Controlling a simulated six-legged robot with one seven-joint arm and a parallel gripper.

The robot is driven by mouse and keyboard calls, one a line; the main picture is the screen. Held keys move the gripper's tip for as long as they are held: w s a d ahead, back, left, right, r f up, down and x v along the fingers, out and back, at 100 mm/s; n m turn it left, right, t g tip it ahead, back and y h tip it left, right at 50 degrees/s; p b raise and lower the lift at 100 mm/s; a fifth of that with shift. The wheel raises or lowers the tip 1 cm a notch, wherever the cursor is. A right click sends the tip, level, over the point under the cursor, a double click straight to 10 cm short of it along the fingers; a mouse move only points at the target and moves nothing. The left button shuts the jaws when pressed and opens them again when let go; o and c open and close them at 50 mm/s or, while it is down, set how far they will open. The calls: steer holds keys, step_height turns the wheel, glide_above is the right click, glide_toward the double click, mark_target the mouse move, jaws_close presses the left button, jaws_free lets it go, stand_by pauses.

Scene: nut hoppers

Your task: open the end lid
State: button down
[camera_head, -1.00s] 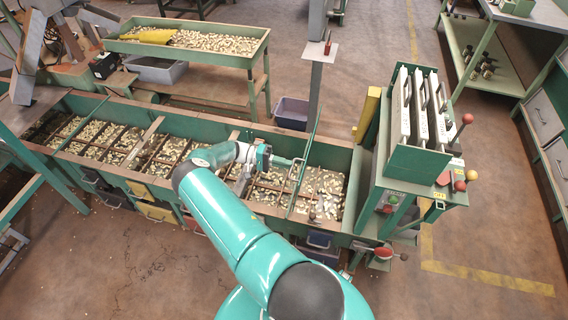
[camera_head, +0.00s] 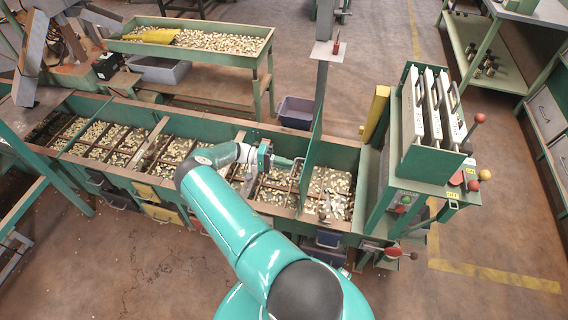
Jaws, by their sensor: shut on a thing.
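The long green hopper (camera_head: 100,98) runs across the view, with nuts in its compartments. A thin green panel, which looks like the end lid (camera_head: 314,135), stands upright at the left side of the right-end compartment and shows almost edge-on. Nuts show in the open compartment to its right. My gripper (camera_head: 297,169) reaches from the left to a grey handle on the panel's left side and is shut on it. The fingertips are small, and their exact hold on the handle is hard to see.
A green control cabinet (camera_head: 425,160) with levers and knobs stands just right of the hopper. A grey post (camera_head: 321,85) stands behind it. A raised nut tray (camera_head: 195,52) is at the back left. The floor in front is clear.

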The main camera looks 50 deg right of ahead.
steer(key=shift+s+f, duration=0.35)
steer(key=shift+f, duration=0.4)
steer(key=c, duration=1.5)
jaws_free()
steer(key=shift+d+f, duration=0.1)
steer(key=shift+w, duration=0.1)
steer(key=shift+w+r, duration=0.15)
steer(key=shift+r, duration=0.15)
